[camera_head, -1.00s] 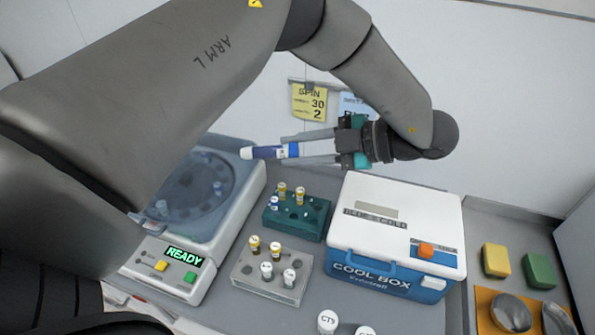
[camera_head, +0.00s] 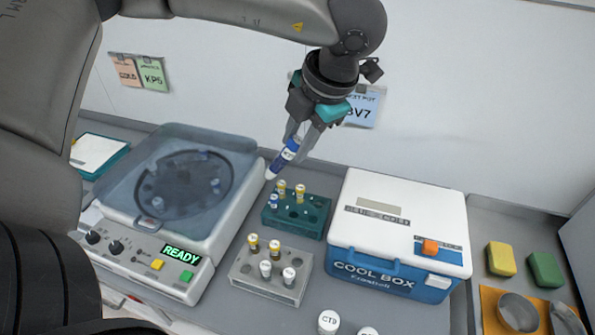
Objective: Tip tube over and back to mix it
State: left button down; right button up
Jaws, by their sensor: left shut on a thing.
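My left gripper (camera_head: 299,139) points down and is shut on a blue-labelled tube (camera_head: 284,158). The tube is tilted, with its pale end down and to the left and its blue end up between the fingers. It is held in the air above the back of the teal rack (camera_head: 312,219), near the centrifuge's right edge. My right gripper is not in view.
The teal rack holds several small capped tubes. A grey rack (camera_head: 245,283) with several tubes stands in front. The centrifuge (camera_head: 232,222), lid down and showing READY, is on the left. The cool box (camera_head: 345,240) is on the right. White CT-marked pots (camera_head: 328,322) stand at the front.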

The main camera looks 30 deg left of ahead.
pick_arm(q)
jog(key=t+h+b, duration=0.1)
jog(key=b, duration=0.1)
jog(key=t+h+b, duration=0.1)
jog(key=h+b, duration=0.1)
jog(key=b, duration=0.1)
jog(key=t+h+b, duration=0.1)
jog(key=b, duration=0.2)
jog(key=shift+a+f+n+h, duration=0.1)
jog(key=shift+f+n+h, duration=0.15)
jog(key=shift+n+h, duration=0.15)
jog(key=shift+b, duration=0.4)
jog(key=shift+r+h, duration=0.25)
jog(key=shift+h, duration=0.15)
